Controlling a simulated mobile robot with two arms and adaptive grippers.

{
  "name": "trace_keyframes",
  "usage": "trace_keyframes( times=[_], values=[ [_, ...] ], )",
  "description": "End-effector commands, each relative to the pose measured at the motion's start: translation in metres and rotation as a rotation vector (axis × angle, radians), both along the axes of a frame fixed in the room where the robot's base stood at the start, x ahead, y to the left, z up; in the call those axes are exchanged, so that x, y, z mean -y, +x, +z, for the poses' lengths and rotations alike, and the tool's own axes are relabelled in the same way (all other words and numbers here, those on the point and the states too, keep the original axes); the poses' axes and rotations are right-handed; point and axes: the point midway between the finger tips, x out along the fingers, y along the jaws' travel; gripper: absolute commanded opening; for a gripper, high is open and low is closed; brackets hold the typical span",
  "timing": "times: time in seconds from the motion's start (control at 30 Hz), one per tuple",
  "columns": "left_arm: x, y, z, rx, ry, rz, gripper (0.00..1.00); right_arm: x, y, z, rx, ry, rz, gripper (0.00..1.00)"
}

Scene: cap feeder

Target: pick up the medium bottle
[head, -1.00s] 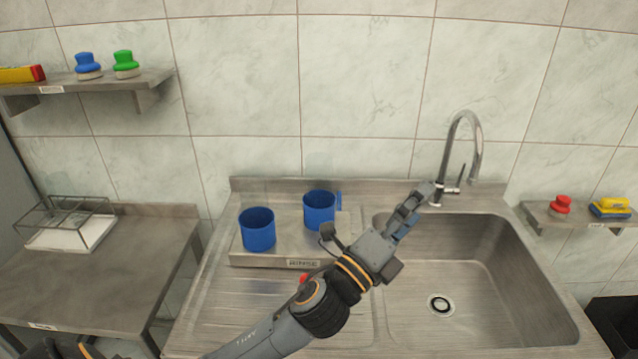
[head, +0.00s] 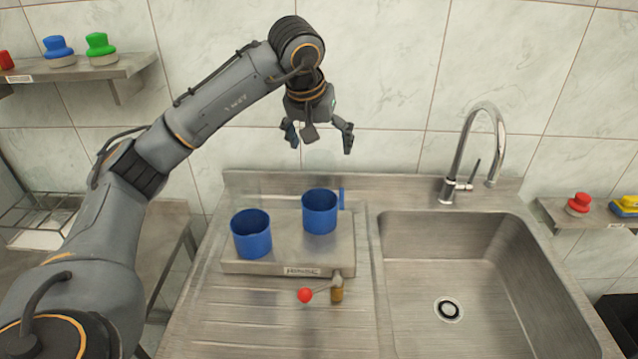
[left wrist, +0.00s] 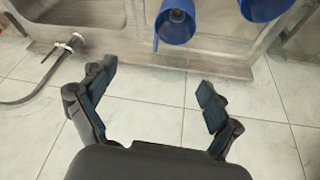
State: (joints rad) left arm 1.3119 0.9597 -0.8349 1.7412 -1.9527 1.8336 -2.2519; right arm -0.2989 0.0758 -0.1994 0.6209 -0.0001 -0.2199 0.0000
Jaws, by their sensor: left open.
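I cannot make out a medium bottle clearly in either view. Two blue cups stand on the metal feeder block (head: 300,257), the left cup (head: 252,240) and the right cup (head: 320,215). They also show at the top of the left wrist view, one with something dark and round inside (left wrist: 178,15). My left gripper (head: 320,141) is open and empty, pointing down in the air above and behind the right cup, near the tiled wall. Its two spread fingers show in the left wrist view (left wrist: 156,78). My right gripper is not in view.
The sink (head: 480,270) and tall faucet (head: 458,160) are to the right. Shelves hold a blue brush (head: 58,48), a green brush (head: 100,46) and a red brush (head: 579,203).

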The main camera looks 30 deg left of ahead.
Motion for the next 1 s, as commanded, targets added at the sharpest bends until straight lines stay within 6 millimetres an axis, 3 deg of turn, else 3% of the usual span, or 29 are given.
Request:
trace_keyframes(
  times=[0.13,0.5,0.77,1.0],
  values=[
    [-0.018,-0.001,-0.002,-0.018,0.054,0.016,0.9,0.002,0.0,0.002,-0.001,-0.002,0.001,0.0],
    [-0.025,0.023,-0.063,-0.019,0.052,0.014,0.9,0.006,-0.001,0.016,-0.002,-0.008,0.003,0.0],
    [-0.027,0.03,-0.081,-0.019,0.051,0.012,0.9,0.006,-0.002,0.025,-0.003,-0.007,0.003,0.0],
    [-0.032,0.042,-0.113,-0.018,0.049,0.013,0.9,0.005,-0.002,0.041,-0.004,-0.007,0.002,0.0]
  ],
)
